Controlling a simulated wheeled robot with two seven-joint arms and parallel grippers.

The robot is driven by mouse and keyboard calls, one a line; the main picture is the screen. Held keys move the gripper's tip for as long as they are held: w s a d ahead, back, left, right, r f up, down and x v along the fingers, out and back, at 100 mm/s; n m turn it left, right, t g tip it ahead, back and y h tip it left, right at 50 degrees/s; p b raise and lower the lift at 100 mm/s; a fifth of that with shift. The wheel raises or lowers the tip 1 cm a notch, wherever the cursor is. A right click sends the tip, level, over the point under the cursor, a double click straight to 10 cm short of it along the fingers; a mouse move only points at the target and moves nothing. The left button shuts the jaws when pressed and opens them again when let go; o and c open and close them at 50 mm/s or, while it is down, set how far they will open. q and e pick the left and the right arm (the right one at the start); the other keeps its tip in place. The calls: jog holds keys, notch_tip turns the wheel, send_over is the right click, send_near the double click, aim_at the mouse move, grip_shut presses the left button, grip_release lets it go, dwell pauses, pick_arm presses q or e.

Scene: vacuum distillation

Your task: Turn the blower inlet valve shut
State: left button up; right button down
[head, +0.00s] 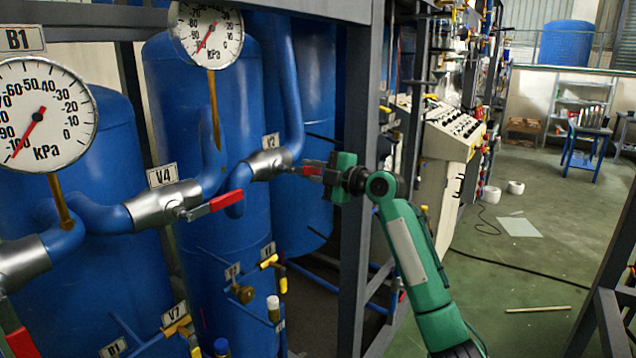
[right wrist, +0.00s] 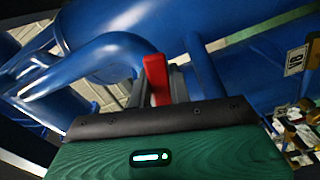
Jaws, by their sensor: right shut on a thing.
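My right gripper (head: 318,169) is shut on this handle, coming from the right. In the right wrist view the red handle (right wrist: 157,80) stands up between the grey fingers beyond the green gripper housing. The fingertips are partly hidden there. No label naming the blower inlet valve is readable. My left gripper is not in view.
Valve V4 (head: 165,207) with its own red handle (head: 213,205) is to the left. Two pressure gauges, one of them here (head: 44,115), stand above the pipes. A dark frame post (head: 358,120) rises close behind my right gripper. Open green floor (head: 530,260) lies to the right.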

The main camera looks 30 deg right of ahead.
jog(key=shift+a+f+m+b, duration=0.1)
jog(key=shift+f+m+b, duration=0.3)
jog(key=shift+f, duration=0.25)
pick_arm(q)
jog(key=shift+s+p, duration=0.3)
jog(key=shift+p, duration=0.6)
pick_arm(e)
jog(key=s+a+f+m, duration=0.3)
jog(key=a+m, duration=0.4)
jog(key=m, duration=0.7)
jog(key=shift+f, duration=0.85)
jog(key=shift+a+f, duration=0.1)
jog(key=c, duration=1.3)
grip_release()
pick_arm(q)
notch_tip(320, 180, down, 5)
jog(key=b, duration=0.5)
pick_arm(e)
jog(key=v, duration=1.4)
jog(key=shift+w, duration=0.1)
